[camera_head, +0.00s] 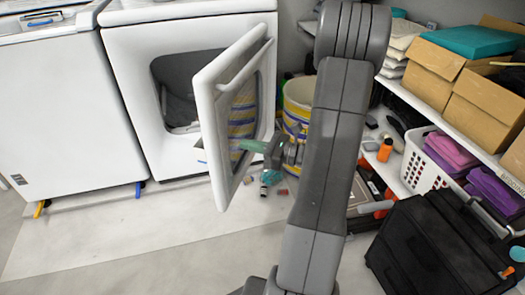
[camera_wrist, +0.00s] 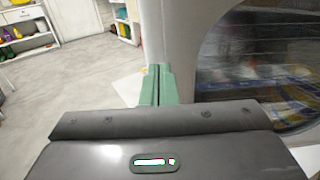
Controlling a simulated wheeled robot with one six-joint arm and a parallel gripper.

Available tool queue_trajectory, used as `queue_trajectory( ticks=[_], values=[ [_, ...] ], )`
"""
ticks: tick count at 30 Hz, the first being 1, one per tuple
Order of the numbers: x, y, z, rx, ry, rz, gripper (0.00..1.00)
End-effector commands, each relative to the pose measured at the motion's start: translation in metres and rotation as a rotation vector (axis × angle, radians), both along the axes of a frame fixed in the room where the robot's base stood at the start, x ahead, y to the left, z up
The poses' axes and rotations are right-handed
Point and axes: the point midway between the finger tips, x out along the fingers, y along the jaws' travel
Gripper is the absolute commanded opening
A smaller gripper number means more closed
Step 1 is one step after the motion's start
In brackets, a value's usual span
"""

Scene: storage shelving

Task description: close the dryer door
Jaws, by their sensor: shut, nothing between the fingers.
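The white dryer (camera_head: 165,50) stands at the back with its round-cornered opening showing. Its white door (camera_head: 232,110) stands wide open, hinged on the right side, with a see-through window. In the wrist view my gripper's green fingers (camera_wrist: 157,85) point at the white door frame (camera_wrist: 190,45), left of the dark window (camera_wrist: 255,65). I cannot tell whether the fingertips touch the door.
A second white machine (camera_head: 60,105) stands left of the dryer. A striped basket (camera_head: 297,98) and small items lie on the floor behind my arm. Shelves with cardboard boxes (camera_head: 485,105), a white basket (camera_head: 418,170) and a black case (camera_head: 420,250) fill the right. The front-left floor is clear.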

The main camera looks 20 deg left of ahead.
Motion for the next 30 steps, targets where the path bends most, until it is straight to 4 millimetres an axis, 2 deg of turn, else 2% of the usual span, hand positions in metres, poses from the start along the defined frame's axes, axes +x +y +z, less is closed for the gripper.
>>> queue_trajectory(
  ticks=[1,6,12,30],
  values=[
    [-0.001,0.011,-0.003,0.0,-0.002,0.005,0.0],
    [0.001,0.042,-0.003,-0.001,-0.002,0.005,0.0],
    [0.002,0.064,-0.002,-0.001,-0.001,0.002,0.0],
    [0.004,0.073,0.0,-0.001,0.0,-0.004,0.0]
  ],
)
